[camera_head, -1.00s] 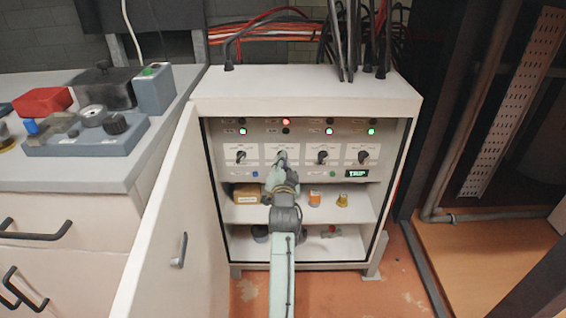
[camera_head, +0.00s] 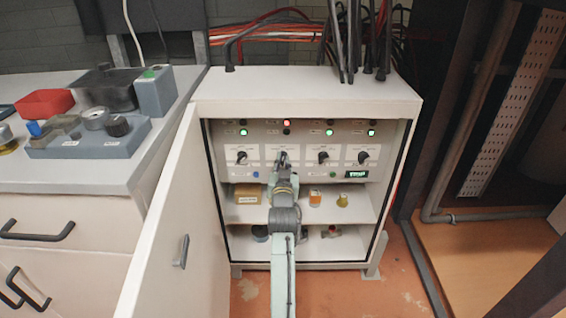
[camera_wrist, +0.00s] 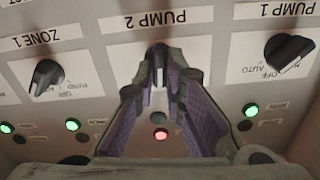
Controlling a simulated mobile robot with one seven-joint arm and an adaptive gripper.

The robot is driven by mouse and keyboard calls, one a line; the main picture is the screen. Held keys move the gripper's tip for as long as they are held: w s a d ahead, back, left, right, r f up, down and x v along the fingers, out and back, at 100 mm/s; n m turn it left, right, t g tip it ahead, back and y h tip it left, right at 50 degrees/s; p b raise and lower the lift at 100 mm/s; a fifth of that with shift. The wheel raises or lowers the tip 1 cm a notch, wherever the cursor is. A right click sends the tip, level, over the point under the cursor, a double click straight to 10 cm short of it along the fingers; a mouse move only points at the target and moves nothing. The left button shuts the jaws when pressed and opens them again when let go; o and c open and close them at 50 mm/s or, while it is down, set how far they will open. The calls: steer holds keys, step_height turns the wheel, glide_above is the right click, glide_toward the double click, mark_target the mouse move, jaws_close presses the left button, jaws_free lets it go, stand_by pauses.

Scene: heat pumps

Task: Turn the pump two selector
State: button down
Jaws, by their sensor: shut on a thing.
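The pump two selector (camera_wrist: 159,50) is a dark knob on a white label plate reading PUMP 2, which appears upside down in the wrist view. My gripper (camera_wrist: 159,72) has its two purple-padded fingers closed at their tips on this knob, in the middle of that view. The fingers hide part of the knob and its position markings. In the head view, my gripper (camera_head: 282,160) reaches the second knob from the left on the cabinet panel. A red lamp (camera_wrist: 161,134) is lit in the pump two column.
The pump one knob (camera_wrist: 289,50) and the zone one knob (camera_wrist: 46,75) stand on either side, clear of the fingers. The open cabinet door (camera_head: 165,225) is left of my arm. Shelves below hold a cardboard box (camera_head: 247,194) and small parts.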

steer(key=shift+r+n, duration=0.15)
steer(key=shift+n, duration=0.45)
steer(key=c, duration=1.7)
jaws_free()
steer(key=shift+o, duration=0.2)
step_height(320, 180, up, 10)
steer(key=shift+f, duration=0.1)
